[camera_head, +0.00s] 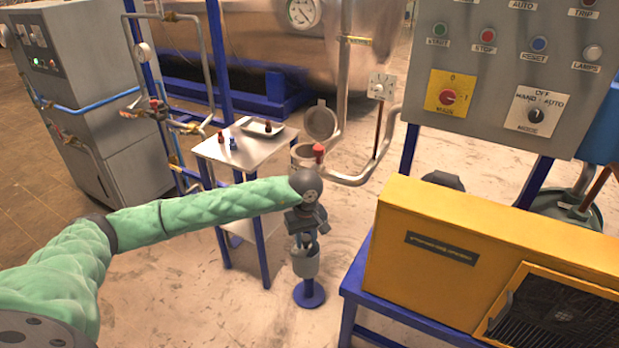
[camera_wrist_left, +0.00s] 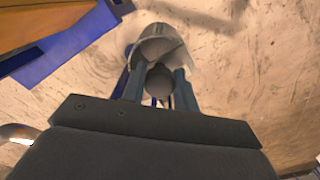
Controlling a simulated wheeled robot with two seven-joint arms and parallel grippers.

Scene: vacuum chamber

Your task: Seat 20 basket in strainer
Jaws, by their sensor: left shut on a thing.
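The strainer is a metal pot (camera_head: 301,153) on the pipe run, with its round lid (camera_head: 320,121) swung up open. My left gripper (camera_head: 306,228) is in front of and below the pot's mouth in the head view. It is shut on the top of a grey cylindrical basket (camera_head: 306,263), which hangs about upright below the fingers. In the left wrist view the basket (camera_wrist_left: 158,44) shows beyond the two fingers (camera_wrist_left: 160,88), with a dark round part between them. The basket is outside the pot. My arm hides the lower pot. My right gripper is not in view.
A small metal table (camera_head: 240,150) with a tray and small red and blue items stands left of the pot. A yellow machine (camera_head: 490,260) on a blue frame and a grey control panel (camera_head: 500,70) stand right. A blue round foot (camera_head: 309,295) is on the floor below.

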